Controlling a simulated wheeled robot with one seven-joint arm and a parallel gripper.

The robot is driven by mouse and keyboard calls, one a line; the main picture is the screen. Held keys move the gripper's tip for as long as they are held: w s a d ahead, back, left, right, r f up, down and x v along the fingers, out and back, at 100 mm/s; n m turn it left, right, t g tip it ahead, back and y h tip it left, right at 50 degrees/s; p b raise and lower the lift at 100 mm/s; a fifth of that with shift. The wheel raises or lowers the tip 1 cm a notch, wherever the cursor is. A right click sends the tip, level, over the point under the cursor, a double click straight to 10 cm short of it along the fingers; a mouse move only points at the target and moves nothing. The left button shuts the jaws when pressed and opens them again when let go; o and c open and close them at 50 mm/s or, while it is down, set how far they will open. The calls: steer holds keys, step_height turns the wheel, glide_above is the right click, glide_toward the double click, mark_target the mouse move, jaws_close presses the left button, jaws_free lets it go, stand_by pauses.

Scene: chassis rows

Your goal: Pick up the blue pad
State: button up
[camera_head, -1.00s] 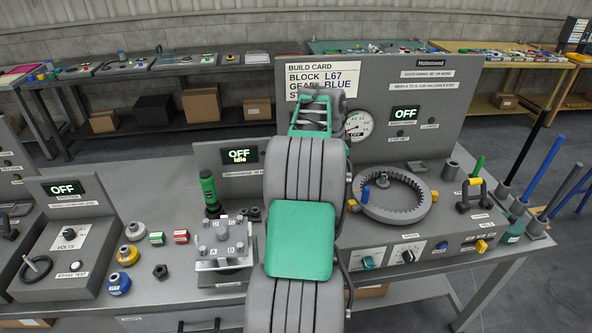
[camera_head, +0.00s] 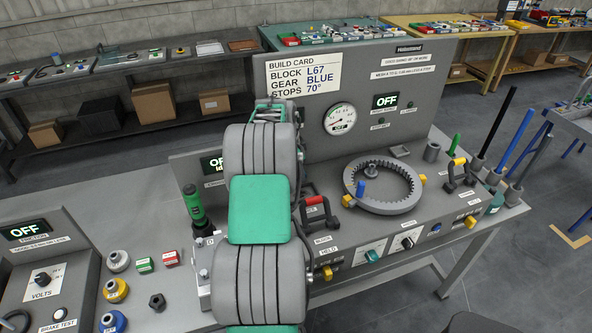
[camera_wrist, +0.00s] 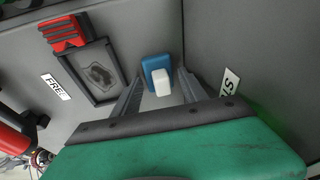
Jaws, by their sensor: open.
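A blue pad (camera_wrist: 152,64) with a white block (camera_wrist: 162,83) on its near side shows in the wrist view, against a grey surface. My gripper (camera_wrist: 160,88) is open, with one grey finger on each side of the blue pad in the picture. I cannot tell whether the fingers reach it or how far off it is. The pad's lower part is partly hidden by the white block. In the head view my own arm covers the gripper, and I cannot make out this pad there.
In the wrist view a red block (camera_wrist: 62,32) and a dark framed recess (camera_wrist: 98,72) lie left of the pad. A grey wall rises at right. In the head view a ring gear (camera_head: 385,205), a red-topped handle (camera_head: 318,208) and upright rods (camera_head: 520,130) stand right of my arm.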

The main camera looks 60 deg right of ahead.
jaws_close()
stand_by(0.5)
steer(key=shift+r, duration=0.1)
